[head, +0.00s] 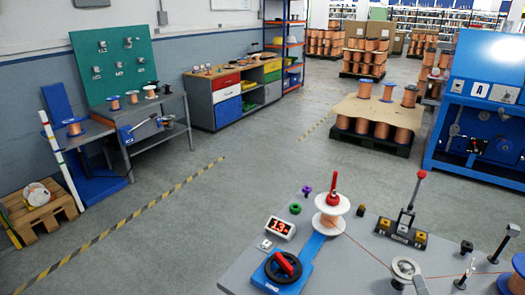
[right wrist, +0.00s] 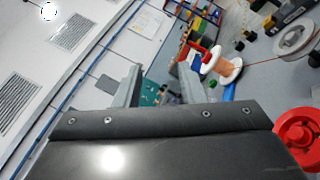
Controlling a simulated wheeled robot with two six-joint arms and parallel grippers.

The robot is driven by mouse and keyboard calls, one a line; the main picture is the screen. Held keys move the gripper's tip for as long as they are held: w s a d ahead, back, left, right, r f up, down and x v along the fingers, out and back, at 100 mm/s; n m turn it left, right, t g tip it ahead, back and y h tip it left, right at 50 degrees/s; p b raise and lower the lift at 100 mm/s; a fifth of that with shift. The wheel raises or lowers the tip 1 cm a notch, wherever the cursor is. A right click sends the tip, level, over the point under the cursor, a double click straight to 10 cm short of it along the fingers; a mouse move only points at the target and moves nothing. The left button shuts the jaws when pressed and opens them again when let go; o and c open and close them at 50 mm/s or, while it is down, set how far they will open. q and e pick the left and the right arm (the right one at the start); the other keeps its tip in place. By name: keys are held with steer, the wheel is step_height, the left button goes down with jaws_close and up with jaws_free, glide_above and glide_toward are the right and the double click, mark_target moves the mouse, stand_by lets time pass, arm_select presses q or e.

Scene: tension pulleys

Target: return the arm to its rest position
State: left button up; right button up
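My right gripper (right wrist: 163,82) shows in the right wrist view. Its two grey fingers stand apart with nothing between them, and the far room shows through the gap. In the head view I cannot clearly make out either gripper; my left one does not show. The grey workbench (head: 335,270) fills the lower right of the head view. On it a white-flanged spool (head: 331,206) with a red top stands on a blue arm. The spool also shows in the right wrist view (right wrist: 229,67), to the right of the fingers and apart from them.
A copper-coloured wire runs from the spool toward a grey pulley (head: 405,268). A display (head: 281,228), a blue device with a red lever (head: 282,267) and a black clamp stand (head: 402,232) are on the bench. A red round part (right wrist: 300,132) is close at right in the wrist view.

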steer(key=s+d+f+m+g+h, duration=0.7)
steer(key=d+f+m+g, duration=0.15)
steer(key=m, duration=0.95)
steer(key=s+a+f+m+g+y, duration=0.6)
steer(key=s+a+f+g, duration=0.2)
steer(key=s+a+f, duration=0.15)
step_height(320, 180, down, 24)
steer(key=d+r+g, duration=0.1)
steer(key=g, duration=0.1)
steer(key=s+f, duration=1.5)
steer(key=f, duration=0.2)
steer(key=shift+s+a+g+y, duration=0.35)
steer(key=shift+a+y, duration=0.05)
steer(key=shift+a, duration=0.05)
